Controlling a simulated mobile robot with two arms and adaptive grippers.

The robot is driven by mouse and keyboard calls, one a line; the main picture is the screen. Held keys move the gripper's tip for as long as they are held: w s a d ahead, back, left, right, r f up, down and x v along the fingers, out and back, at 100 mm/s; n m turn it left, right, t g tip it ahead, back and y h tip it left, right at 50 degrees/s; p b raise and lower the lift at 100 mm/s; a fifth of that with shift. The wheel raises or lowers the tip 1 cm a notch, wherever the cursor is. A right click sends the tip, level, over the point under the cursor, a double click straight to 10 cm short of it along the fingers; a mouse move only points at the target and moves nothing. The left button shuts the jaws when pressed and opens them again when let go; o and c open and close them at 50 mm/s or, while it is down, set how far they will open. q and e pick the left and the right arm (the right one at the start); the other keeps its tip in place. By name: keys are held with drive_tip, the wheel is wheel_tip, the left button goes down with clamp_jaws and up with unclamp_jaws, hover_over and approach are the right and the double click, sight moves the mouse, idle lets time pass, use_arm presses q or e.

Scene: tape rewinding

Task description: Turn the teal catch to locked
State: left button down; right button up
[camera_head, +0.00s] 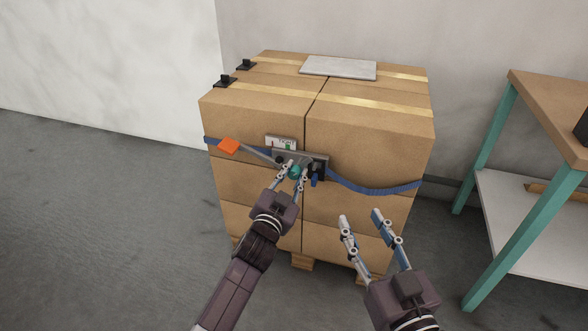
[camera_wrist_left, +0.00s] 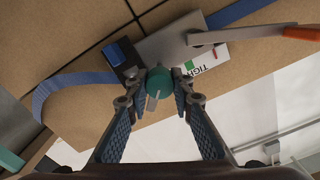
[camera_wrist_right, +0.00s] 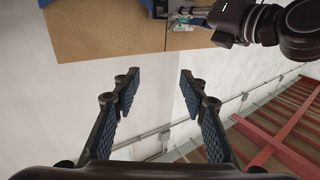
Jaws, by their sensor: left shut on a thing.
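The teal catch (camera_head: 294,172) is a small round knob on the grey tensioner plate (camera_head: 318,162) at the front of the stacked cartons. My left gripper (camera_head: 295,170) is shut on the teal catch, with a fingertip on each side. The left wrist view shows the catch (camera_wrist_left: 159,84) between the fingers, with a pale tab on it. A lever with an orange handle (camera_head: 229,146) reaches left from the plate. A white label (camera_head: 281,143) with red and green marks sits above it. My right gripper (camera_head: 361,216) is open and empty, in front of the lower right cartons.
A blue strap (camera_head: 372,190) runs around the cartons (camera_head: 370,125), sagging on the right. A grey board (camera_head: 338,67) and two black clips (camera_head: 225,82) lie on top. A teal-legged bench (camera_head: 500,130) stands at the right. The floor at left is clear.

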use_arm(q)
drive_tip(key=m+p, duration=0.2)
drive_tip(key=m, duration=0.4)
drive_tip(key=shift+d, duration=0.1)
drive_tip(key=shift+m, duration=1.7)
use_arm(e)
drive_tip(key=s+d+f+g+h, duration=0.1)
drive_tip(key=s+f+g, duration=0.1)
drive_tip(key=f, duration=0.4)
drive_tip(key=s+d+f+g+h, duration=0.1)
drive_tip(key=s+d+f+g, duration=0.1)
drive_tip(key=f, duration=0.4)
drive_tip(key=shift+s+f+g, duration=0.4)
drive_tip(key=shift+s+g, duration=0.1)
drive_tip(key=shift+g, duration=0.9)
drive_tip(key=shift+f, duration=0.1)
use_arm(q)
drive_tip(key=c, duration=1.7)
unclamp_jaws()
drive_tip(key=shift+f, duration=0.1)
drive_tip(key=shift+s, duration=0.25)
drive_tip(key=v, duration=1.1)
drive_tip(key=shift+s, duration=0.25)
